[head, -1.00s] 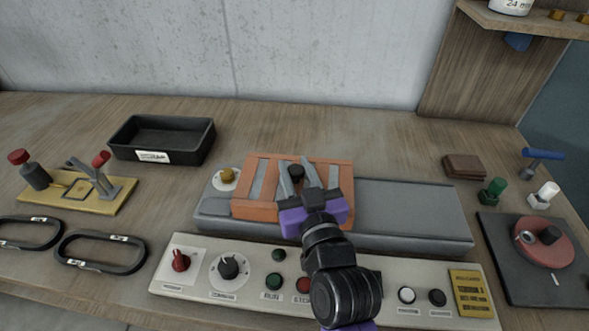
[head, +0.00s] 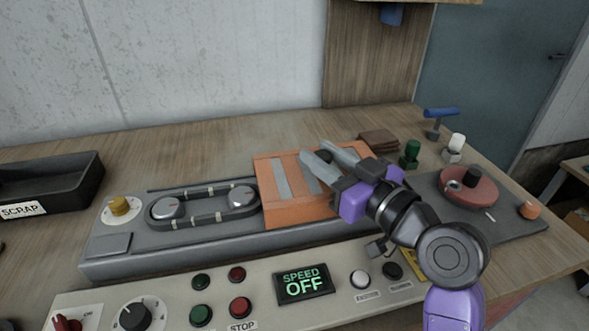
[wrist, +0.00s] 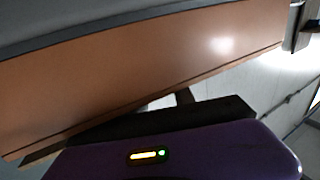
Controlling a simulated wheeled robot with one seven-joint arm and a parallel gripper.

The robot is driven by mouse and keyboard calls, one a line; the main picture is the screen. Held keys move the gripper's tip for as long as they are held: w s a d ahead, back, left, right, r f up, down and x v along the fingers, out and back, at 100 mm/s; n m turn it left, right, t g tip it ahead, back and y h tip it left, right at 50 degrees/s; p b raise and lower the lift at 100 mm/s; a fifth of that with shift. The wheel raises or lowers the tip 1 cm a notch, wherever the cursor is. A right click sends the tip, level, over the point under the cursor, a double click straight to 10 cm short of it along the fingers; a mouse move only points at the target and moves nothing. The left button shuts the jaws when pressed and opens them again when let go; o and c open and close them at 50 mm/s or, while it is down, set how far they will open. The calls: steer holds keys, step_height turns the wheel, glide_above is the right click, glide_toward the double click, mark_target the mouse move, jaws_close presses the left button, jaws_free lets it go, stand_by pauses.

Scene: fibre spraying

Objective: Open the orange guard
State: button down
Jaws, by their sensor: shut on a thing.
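The orange guard (head: 272,198) with grey slats sits over the right part of the grey machine bed (head: 110,262). To its left, a belt loop around two silver pulleys (head: 205,207) lies uncovered. My gripper (head: 322,160) is at the guard's top, shut on its dark knob (head: 325,157), which is mostly hidden between the fingers. The wrist view shows the guard's orange face (wrist: 150,70) close up, with my purple gripper body below it.
A control panel (head: 222,318) in front reads SPEED OFF. A black SCRAP tray (head: 50,185) is at the left. A dark plate with a red disc (head: 468,188), green and white knobbed parts, and a blue-handled tool (head: 440,115) are at the right.

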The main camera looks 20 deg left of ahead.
steer(key=shift+w+d, duration=0.25)
steer(key=shift+d, duration=0.1)
steer(key=c, duration=1.1)
jaws_free()
steer(key=v, duration=0.7)
steer(key=shift+s+d, duration=0.25)
steer(key=shift+d, duration=0.05)
steer(key=shift+d, duration=0.1)
